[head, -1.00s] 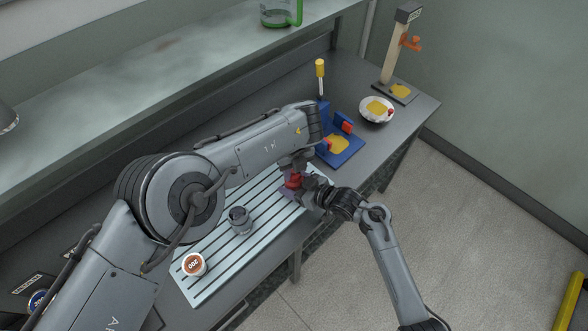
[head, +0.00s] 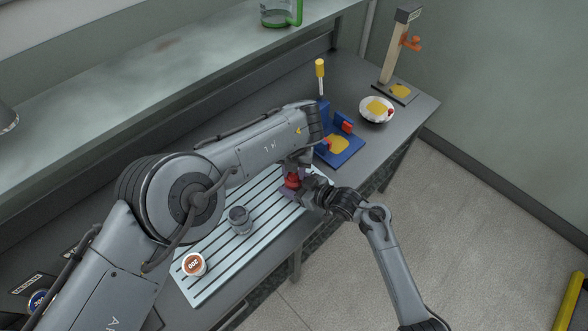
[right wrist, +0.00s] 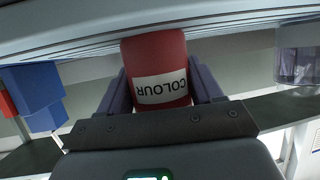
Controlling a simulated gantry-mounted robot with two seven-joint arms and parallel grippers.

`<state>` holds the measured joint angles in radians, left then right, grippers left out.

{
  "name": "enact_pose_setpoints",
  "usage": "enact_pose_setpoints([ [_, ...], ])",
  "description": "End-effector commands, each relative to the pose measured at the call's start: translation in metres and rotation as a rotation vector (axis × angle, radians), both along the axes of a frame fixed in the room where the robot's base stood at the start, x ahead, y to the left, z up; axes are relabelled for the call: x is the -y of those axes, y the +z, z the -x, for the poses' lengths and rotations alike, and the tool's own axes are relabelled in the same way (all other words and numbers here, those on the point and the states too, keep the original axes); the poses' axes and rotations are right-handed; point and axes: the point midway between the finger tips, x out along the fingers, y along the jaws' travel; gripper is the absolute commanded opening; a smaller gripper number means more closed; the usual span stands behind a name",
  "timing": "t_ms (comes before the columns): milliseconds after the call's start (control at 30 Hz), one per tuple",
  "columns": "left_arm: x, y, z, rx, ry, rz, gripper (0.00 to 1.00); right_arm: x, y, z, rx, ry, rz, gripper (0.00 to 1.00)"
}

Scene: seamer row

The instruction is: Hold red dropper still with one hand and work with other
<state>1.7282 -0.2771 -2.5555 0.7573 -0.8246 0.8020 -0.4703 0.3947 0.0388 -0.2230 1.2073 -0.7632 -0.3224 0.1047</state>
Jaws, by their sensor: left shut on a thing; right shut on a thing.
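The red dropper (head: 291,181) is a red bottle at the far right end of the slatted rack. In the right wrist view its body (right wrist: 159,62) shows a white label reading COLOUR, upside down in the picture. My right gripper (head: 307,190) is shut on the body, with one finger on each side of it in the right wrist view (right wrist: 160,92). My left gripper (head: 295,169) comes down from above and is shut at the dropper's top. Its fingers and the dropper's top are mostly hidden in the head view.
The pale slatted rack (head: 214,253) also holds a grey-rimmed clear cup (head: 239,219) and a white tub with an orange 200 label (head: 194,264). Behind are a blue stand (head: 341,152), a white dish (head: 377,109) and a wooden post (head: 393,59). My left arm covers much of the bench.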

Motion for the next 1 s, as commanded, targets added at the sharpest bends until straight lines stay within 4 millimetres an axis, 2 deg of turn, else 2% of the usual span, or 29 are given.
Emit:
enact_pose_setpoints([
  [200, 0.0003, 0.0003, 0.0003, -0.001, -0.174, 0.000, 0.06, 0.0005, -0.0004, -0.0001, -0.001, -0.001, 0.000, 0.31],
  [500, 0.0002, 0.0004, 0.0002, -0.001, -0.329, 0.000, 0.06, 0.0005, -0.0004, -0.0002, -0.001, -0.001, 0.000, 0.31],
  [1000, 0.0002, 0.0004, 0.0001, 0.000, -0.383, 0.000, 0.06, 0.0007, -0.0006, -0.0001, -0.001, -0.001, 0.000, 0.31],
])
